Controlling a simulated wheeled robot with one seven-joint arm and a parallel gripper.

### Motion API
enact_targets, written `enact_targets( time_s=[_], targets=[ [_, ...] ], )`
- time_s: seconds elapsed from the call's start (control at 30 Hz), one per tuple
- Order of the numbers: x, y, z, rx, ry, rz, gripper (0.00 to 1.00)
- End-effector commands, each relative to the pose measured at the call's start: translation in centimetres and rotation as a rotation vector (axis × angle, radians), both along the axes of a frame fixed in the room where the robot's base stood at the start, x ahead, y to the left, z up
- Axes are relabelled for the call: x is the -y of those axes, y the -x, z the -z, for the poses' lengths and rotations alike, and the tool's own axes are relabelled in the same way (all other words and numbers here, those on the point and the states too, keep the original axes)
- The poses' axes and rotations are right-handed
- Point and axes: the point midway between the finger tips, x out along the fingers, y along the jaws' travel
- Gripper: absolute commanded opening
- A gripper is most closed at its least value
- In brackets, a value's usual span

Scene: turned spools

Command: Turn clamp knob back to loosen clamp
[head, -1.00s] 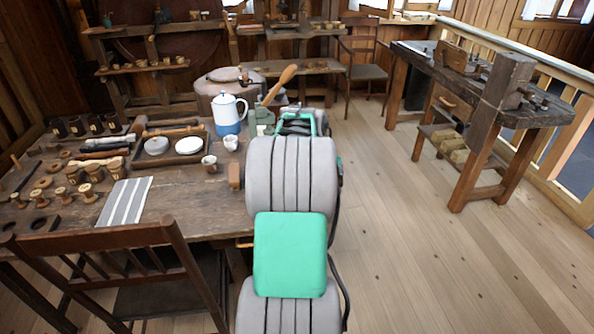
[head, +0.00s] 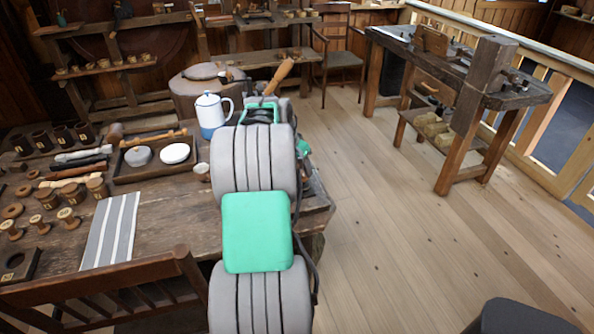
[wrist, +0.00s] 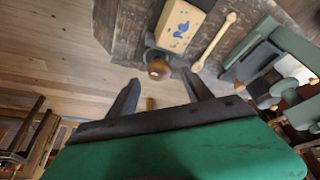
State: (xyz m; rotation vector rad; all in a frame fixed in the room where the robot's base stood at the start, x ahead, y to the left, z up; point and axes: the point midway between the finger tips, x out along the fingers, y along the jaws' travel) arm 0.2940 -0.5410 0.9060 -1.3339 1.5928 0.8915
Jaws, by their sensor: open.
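The clamp knob appears to be the round orange-brown wooden knob (wrist: 159,70) in the wrist view, at the edge of the dark wooden table, with a small grey metal part beside it. My gripper (wrist: 161,78) is open. Its two dark fingers reach toward the table edge, and the knob shows just beyond and between their tips; I cannot tell whether they touch it. A smaller brown piece (wrist: 150,103) shows between the fingers. In the head view my arm hides the gripper and the knob.
On the table (head: 165,215) stand a blue-and-white pot (head: 210,113), a tray (head: 127,175) with dishes and several spools.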

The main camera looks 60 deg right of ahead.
Motion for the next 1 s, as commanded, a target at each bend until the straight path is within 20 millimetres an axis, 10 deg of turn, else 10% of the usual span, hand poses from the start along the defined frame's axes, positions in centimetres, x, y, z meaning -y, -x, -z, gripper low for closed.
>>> enact_targets(
  time_s=[0.5, 1.0],
  targets=[
    [1.5, 0.2, 3.6, 0.001, 0.001, 0.000, 0.58],
    [1.4, 0.1, 3.6, 0.000, 0.001, -0.001, 0.18]
  ],
)
